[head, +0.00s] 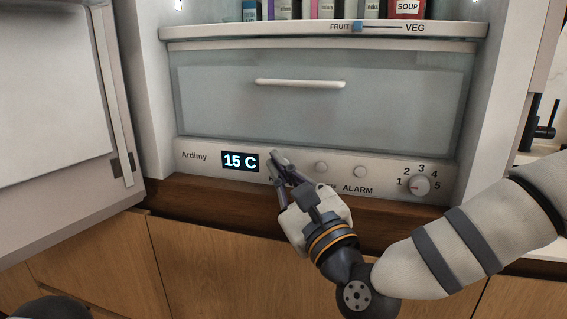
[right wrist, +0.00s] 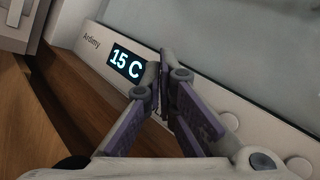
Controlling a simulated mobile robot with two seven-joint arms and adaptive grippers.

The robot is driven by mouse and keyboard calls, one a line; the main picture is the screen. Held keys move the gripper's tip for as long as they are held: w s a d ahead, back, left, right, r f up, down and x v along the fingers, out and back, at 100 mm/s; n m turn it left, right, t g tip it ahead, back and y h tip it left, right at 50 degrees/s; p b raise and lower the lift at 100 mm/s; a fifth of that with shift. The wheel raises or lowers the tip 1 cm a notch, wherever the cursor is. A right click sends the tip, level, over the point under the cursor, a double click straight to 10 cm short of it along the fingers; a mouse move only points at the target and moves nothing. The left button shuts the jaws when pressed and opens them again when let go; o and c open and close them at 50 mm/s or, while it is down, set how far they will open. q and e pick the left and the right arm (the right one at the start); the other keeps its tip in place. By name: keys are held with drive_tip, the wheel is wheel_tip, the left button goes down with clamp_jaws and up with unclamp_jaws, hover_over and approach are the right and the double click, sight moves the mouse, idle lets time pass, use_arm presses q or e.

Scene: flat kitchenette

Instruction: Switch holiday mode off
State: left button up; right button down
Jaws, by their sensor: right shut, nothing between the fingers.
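The fridge's control panel (head: 205,168) runs below the drawer. Its lit display (head: 240,161) reads "15 C" and also shows in the right wrist view (right wrist: 125,63). Two round buttons are visible, one (head: 321,167) near the middle and one (head: 360,172) above the word "ALARM". My right gripper (head: 276,157) is shut and empty, its tips at the panel just right of the display. It hides the panel there and most of the labels. I cannot tell whether the tips touch. No "holiday" label is readable. My left gripper is not in view.
A numbered dial (head: 419,185) sits at the panel's right end. Above are a drawer (head: 300,110) with a white handle and a blue FRUIT/VEG slider (head: 357,27). The open fridge door (head: 55,110) stands at the left. Wooden cabinet fronts (head: 200,262) lie below.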

drive_tip(key=shift+s, duration=0.15)
